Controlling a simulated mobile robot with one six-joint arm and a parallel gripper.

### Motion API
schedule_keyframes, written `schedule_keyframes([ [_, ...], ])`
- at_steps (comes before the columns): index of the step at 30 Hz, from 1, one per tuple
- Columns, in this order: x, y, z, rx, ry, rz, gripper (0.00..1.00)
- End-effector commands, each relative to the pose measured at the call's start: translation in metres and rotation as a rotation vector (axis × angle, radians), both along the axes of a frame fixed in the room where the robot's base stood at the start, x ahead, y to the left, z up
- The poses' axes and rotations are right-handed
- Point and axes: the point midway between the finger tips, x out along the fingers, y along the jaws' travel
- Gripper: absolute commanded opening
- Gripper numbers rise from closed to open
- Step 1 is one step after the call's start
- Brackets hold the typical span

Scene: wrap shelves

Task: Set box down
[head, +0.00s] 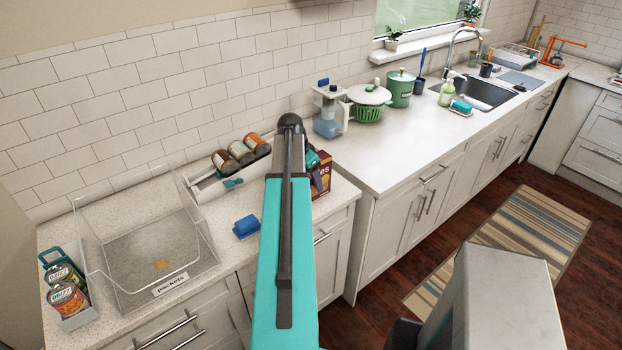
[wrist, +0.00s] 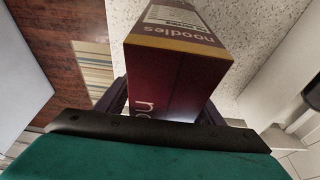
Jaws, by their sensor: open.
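A dark red noodle box (head: 322,178) shows partly behind my arm in the head view, at the right end of the near counter (head: 345,192). In the wrist view the noodle box (wrist: 178,70), marked "noodles", fills the middle. My gripper (wrist: 165,105) is open, with a dark finger on either side of the box. My gripper also shows in the head view (head: 314,163), mostly hidden by the arm. Whether the fingers touch the box, and the box's contact with the counter, cannot be made out.
A clear bin (head: 208,245) labelled "packets" stands left on the counter. A blue block (head: 246,227) lies near the front edge. A rack of jars (head: 205,192) is at the wall, and a caddy of cans (head: 78,318) at far left. Speckled counter is free between rack and blue block.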

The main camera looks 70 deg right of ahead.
Motion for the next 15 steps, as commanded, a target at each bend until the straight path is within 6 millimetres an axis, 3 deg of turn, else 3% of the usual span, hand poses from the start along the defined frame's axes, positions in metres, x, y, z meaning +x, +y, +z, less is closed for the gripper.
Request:
schedule_keyframes([
  [15, 0.003, 0.004, 0.017, -0.001, 0.000, 0.001, 0.62],
])
